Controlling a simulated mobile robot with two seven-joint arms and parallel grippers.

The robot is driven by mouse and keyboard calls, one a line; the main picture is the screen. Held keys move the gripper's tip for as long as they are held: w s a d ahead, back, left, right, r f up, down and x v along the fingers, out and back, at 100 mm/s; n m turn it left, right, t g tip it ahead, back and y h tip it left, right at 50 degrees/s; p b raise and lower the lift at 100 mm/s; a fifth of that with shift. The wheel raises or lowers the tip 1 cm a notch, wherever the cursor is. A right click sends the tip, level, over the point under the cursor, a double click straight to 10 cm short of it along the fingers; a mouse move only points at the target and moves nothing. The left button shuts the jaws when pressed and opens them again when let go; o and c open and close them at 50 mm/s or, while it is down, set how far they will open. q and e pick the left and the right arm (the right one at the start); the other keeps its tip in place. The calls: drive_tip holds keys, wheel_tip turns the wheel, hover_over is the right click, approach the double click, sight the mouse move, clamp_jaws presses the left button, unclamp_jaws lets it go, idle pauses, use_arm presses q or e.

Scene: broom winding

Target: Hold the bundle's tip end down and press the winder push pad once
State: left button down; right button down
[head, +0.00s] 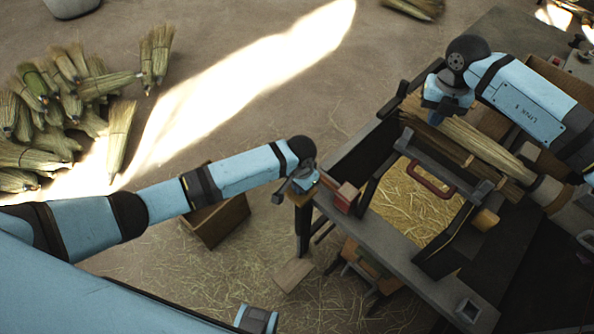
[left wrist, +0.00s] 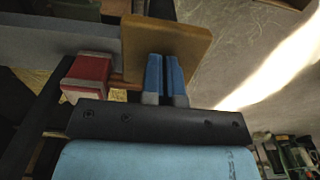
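The straw bundle (head: 478,140) lies slanting across the winder bench. Its tip end is at the upper left and its other end runs into a grey cylindrical holder (head: 548,190). My right gripper (head: 438,112) points down over the tip end and appears to touch it; its finger gap is hidden. My left gripper (head: 300,188) is at the bench's left corner. In the left wrist view its two blue fingers (left wrist: 165,80) are close together with nothing between them. They overlap a tan board (left wrist: 190,40), likely the push pad; contact is unclear. A red block (left wrist: 88,75) sits beside it.
A wooden crate (head: 215,220) stands on the floor beneath my left arm. Open floor lies between.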

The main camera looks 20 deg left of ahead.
use_arm(q)
wheel_tip(320, 180, up, 11)
drive_tip(key=shift+f, duration=0.15)
use_arm(e)
drive_tip(key=shift+f, duration=0.15)
idle(0.9)
use_arm(q)
wheel_tip(320, 180, up, 12)
use_arm(e)
drive_tip(key=shift+s, duration=0.1)
idle(0.6)
use_arm(q)
drive_tip(key=shift+a, duration=0.1)
idle(1.3)
